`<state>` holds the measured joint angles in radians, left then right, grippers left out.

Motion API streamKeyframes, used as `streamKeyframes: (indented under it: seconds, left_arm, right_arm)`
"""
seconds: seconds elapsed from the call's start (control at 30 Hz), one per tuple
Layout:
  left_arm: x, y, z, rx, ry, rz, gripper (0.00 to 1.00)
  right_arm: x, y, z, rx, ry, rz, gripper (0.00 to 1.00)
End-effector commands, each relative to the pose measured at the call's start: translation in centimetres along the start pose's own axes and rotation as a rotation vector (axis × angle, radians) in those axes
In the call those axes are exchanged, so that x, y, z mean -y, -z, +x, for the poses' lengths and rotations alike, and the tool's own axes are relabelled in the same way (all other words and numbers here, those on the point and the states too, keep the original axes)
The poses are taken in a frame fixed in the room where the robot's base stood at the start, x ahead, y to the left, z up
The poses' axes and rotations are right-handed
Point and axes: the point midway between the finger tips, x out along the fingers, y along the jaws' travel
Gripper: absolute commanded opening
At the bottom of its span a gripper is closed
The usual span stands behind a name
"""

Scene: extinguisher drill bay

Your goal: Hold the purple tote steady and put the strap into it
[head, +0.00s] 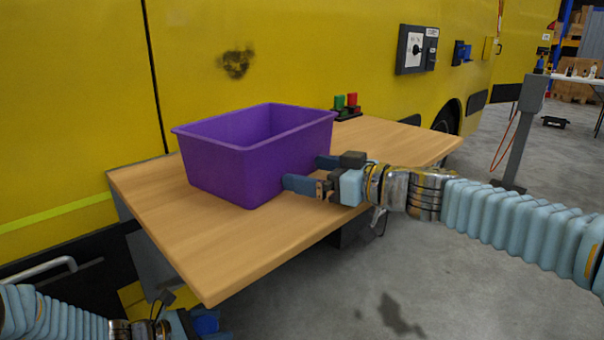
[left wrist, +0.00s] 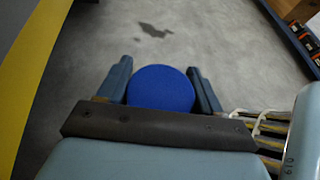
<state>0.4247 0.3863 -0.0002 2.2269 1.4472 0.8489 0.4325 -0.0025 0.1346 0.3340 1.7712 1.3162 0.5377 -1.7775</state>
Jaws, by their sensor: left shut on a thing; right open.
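The purple tote (head: 250,175) stands upright on the wooden table (head: 200,265). Its inner walls show, but its floor is hidden. My right gripper (head: 306,172) is open at the tote's right side, its fingers pointing at the wall; I cannot tell whether they touch it. My left gripper (head: 192,322) is low at the bottom left, off the table's front edge. In the left wrist view a round blue thing, apparently the rolled strap (left wrist: 160,88), sits between the left gripper's fingers (left wrist: 161,82), which are shut on it. It is partly visible in the head view (head: 207,320).
A small stand with green and red blocks (head: 346,105) is on the table behind the tote. A yellow vehicle wall (head: 300,50) rises behind the table. A grey post (head: 525,125) stands at the right. The table's front left part is bare.

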Motion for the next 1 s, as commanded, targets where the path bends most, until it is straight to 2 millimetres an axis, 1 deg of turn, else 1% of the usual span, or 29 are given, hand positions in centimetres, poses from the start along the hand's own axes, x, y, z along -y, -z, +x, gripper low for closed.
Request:
streamKeyframes:
  seconds: [0.13, 0.4, 0.47, 1.0]
  left_arm:
    - [-0.01, 0.27, 0.13, 0.001, 0.000, 0.001, 0.27]
    - [-0.01, 0.24, 0.12, 0.001, 0.000, 0.001, 0.27]
    - [-0.01, 0.23, 0.12, 0.001, 0.000, 0.001, 0.27]
    - [-0.01, 0.24, 0.12, 0.001, 0.000, 0.001, 0.27]
  right_arm:
    - [0.06, 0.00, 0.75, -0.001, 0.001, 0.000, 1.00]
    - [0.02, 0.10, 0.82, -0.001, 0.000, 0.001, 1.00]
    - [0.02, 0.10, 0.82, -0.001, 0.000, 0.000, 0.92]
    - [0.00, 0.11, 0.78, -0.001, -0.001, 0.000, 0.10]
